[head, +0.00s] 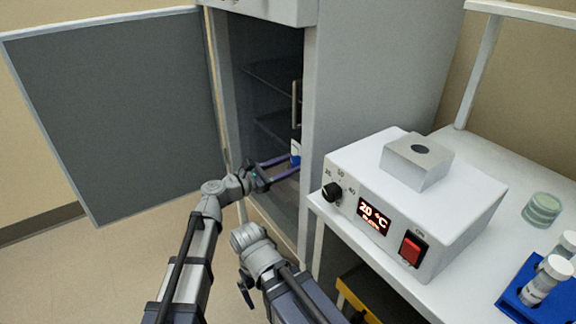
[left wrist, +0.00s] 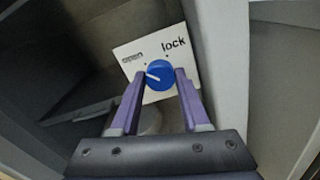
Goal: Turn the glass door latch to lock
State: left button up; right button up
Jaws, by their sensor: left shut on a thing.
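The latch is a blue knob (left wrist: 159,75) on a white plate (left wrist: 128,58) printed "open" and "lock". The knob's white mark points left, toward the "open" side. In the head view the plate (head: 295,147) is small, low on the glass door (head: 268,120) near its right edge. My left gripper (head: 291,166) reaches it with its purple fingers. In the left wrist view the gripper (left wrist: 159,82) is shut on the knob, one finger on each side.
The cabinet's large outer door (head: 120,110) stands wide open on the left. The glass door has a vertical handle (head: 297,103). A white heater box (head: 420,200) stands on the bench at right, with dishes (head: 541,210) and a blue tube rack (head: 535,300).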

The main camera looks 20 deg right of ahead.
pick_arm(q)
grip_shut()
jog(key=shift+m, duration=0.3)
jog(key=m, duration=0.4)
jog(key=shift+s, duration=0.1)
jog(key=m, duration=0.8)
jog(key=shift+f+m, duration=0.1)
jog(key=shift+m, duration=2.5)
jog(key=shift+f, duration=0.1)
